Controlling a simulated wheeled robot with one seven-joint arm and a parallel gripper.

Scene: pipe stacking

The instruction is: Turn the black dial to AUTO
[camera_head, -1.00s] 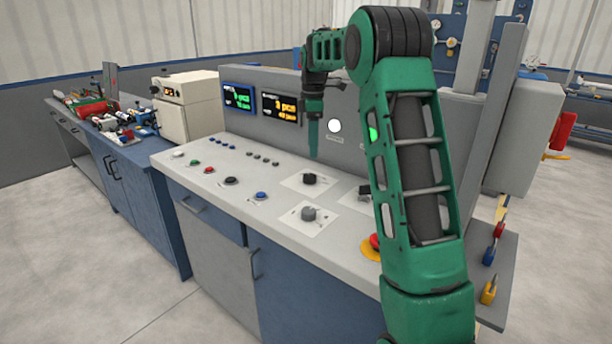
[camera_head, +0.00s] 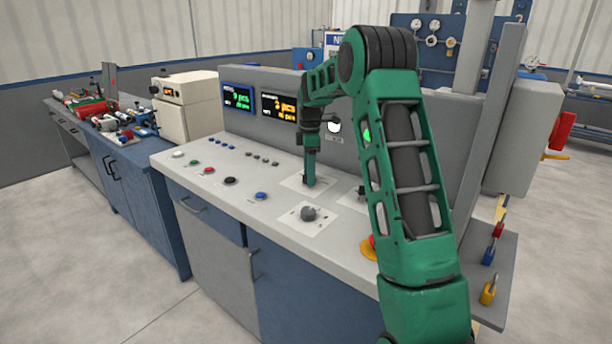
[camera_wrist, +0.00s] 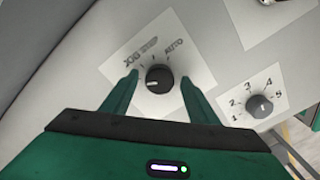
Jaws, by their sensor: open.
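The black dial (camera_wrist: 158,79) sits on a white label plate in the wrist view. Its pale pointer mark faces left in that picture, while the word AUTO is printed at the upper right of the plate. My gripper (camera_wrist: 158,88) is open, with one green finger on each side of the dial and gaps showing between them. In the head view my gripper (camera_head: 311,184) is low over the rear dial plate and mostly hides the black dial.
A grey dial (camera_head: 309,214) with numbers around it lies nearer the front; it also shows in the wrist view (camera_wrist: 259,105). Another dial plate and a red button on yellow (camera_head: 368,247) are partly behind my arm. Several push-buttons are at the left. An upright panel (camera_head: 345,120) stands behind.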

